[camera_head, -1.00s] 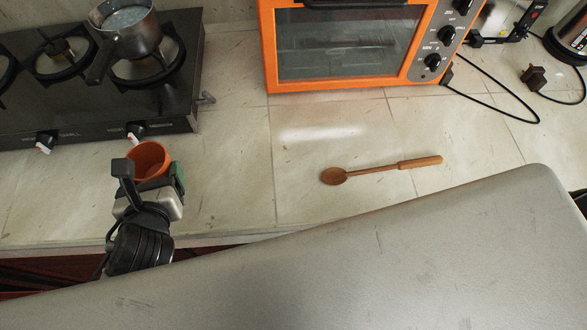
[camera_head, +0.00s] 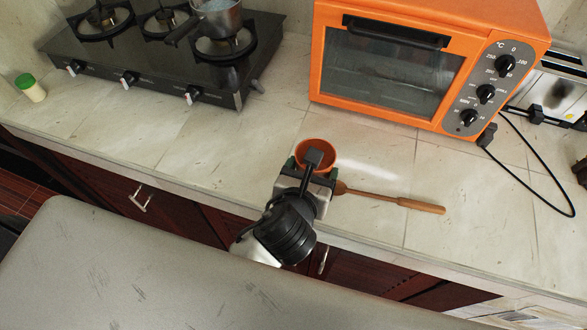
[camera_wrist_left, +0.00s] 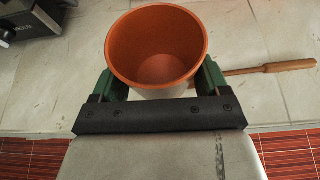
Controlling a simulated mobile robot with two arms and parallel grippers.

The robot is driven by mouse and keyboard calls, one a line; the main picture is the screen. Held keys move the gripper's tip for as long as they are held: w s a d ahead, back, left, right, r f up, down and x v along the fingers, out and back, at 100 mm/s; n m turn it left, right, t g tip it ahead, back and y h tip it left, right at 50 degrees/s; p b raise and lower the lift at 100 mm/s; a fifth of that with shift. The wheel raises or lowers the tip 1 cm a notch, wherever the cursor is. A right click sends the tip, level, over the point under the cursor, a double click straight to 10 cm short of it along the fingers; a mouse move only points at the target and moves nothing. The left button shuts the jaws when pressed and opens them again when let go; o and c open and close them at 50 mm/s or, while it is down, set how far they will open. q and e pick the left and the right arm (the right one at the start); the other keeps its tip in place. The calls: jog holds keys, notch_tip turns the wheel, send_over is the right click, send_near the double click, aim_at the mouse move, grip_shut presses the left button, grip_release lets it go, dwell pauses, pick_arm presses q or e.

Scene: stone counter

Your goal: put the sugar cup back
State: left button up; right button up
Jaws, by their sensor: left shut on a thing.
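The sugar cup (camera_head: 319,152) is a round cup with an orange inside, seen in the head view over the front part of the counter. My left gripper (camera_head: 312,165) is shut on it, with one finger on each side. In the left wrist view the cup (camera_wrist_left: 158,48) is upright, its mouth toward the camera, and its inside looks empty. The green-padded fingers of my left gripper (camera_wrist_left: 158,92) press its sides. I cannot tell whether the cup touches the counter. My right gripper is in neither view.
A wooden spoon (camera_head: 390,199) lies on the stone counter (camera_head: 150,125), just right of the cup. An orange oven (camera_head: 395,70) stands behind. A black gas stove (camera_head: 150,60) with a metal pot (camera_head: 218,18) is at back left. A green-lidded jar (camera_head: 30,88) stands far left.

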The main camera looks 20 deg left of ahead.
pick_arm(q)
jog(key=w+a+f, duration=0.1)
jog(key=a, duration=0.1)
jog(key=w+a+f, duration=0.4)
jog(key=shift+a+f, duration=0.1)
jog(key=shift+a, duration=0.3)
jog(key=shift+f, duration=1.95)
jog(key=shift+f, duration=0.1)
jog(key=o, duration=1)
jog(key=v, duration=1.2)
jog(key=shift+b, duration=0.35)
